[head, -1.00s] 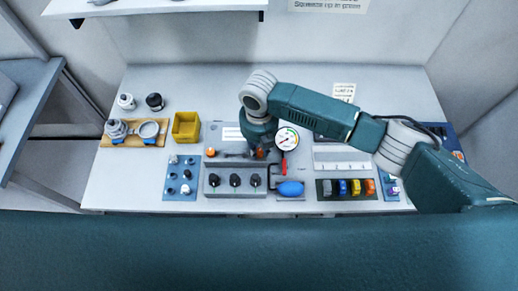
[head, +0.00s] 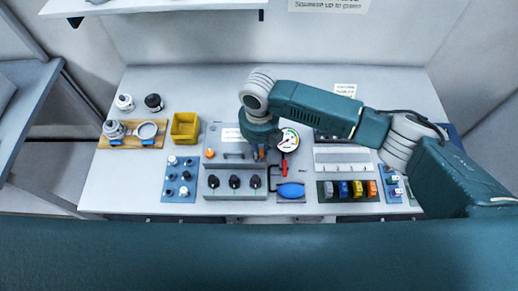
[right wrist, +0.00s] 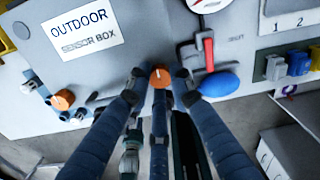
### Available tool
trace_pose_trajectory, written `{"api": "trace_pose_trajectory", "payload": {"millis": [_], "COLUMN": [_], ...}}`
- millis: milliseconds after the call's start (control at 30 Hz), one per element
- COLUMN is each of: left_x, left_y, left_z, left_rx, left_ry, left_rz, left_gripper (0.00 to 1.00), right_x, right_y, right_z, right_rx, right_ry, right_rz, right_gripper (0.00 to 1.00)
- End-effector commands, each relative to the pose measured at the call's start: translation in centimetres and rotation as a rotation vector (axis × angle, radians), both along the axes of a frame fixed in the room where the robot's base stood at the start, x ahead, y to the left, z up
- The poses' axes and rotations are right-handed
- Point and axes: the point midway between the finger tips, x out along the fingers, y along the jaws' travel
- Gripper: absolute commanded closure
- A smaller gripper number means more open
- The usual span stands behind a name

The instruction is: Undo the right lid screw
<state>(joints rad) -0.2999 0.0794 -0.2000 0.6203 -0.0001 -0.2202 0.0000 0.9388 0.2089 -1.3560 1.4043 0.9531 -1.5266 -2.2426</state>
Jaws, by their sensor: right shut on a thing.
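The sensor box (right wrist: 110,12) has a grey lid with an OUTDOOR SENSOR BOX label, and it also shows in the head view (head: 216,133). The right lid screw (right wrist: 160,77) is an orange knob at the lid's near edge. My right gripper (right wrist: 160,75) points down at it, with its fingertips around the knob and shut on it. In the head view my right gripper (head: 260,152) largely hides this screw. The left lid screw (right wrist: 63,100), also orange, sits at the lid's left and shows in the head view (head: 210,153). My left gripper is not in view.
A gauge (head: 288,139) with a red-handled valve (head: 284,166) and a blue bulb (head: 291,190) stand close right. Black knobs (head: 234,182) stand in front. A yellow bin (head: 185,126) is left. Bare table lies behind the box.

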Motion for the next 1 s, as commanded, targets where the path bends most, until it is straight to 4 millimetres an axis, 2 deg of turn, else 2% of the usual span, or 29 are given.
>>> {"api": "trace_pose_trajectory", "payload": {"millis": [200, 233, 267, 533, 667, 767, 1000], "left_x": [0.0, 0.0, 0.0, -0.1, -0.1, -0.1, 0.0], "left_y": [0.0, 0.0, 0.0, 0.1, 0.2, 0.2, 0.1], "left_z": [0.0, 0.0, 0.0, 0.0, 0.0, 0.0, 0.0], "left_rx": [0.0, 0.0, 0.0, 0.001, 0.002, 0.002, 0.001], "left_ry": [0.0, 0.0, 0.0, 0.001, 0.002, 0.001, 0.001], "left_rz": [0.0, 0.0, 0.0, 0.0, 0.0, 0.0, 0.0], "left_gripper": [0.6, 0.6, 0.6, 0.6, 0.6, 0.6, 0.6], "right_x": [0.2, 0.2, 0.2, 0.1, 0.1, 0.2, 0.2], "right_y": [0.0, 0.0, 0.0, 0.0, 0.0, 0.0, 0.0], "right_z": [0.1, 0.1, 0.1, 0.1, 0.8, 2.2, 7.4], "right_rx": [0.0, 0.0, 0.0, 0.0, 0.001, 0.001, 0.002], "right_ry": [-0.004, -0.004, -0.004, -0.002, -0.003, -0.005, -0.006], "right_rz": [-0.002, -0.002, -0.002, -0.002, -0.002, -0.002, -0.001], "right_gripper": [1.0, 0.77, 0.71, 0.71, 0.71, 0.71, 0.71]}}
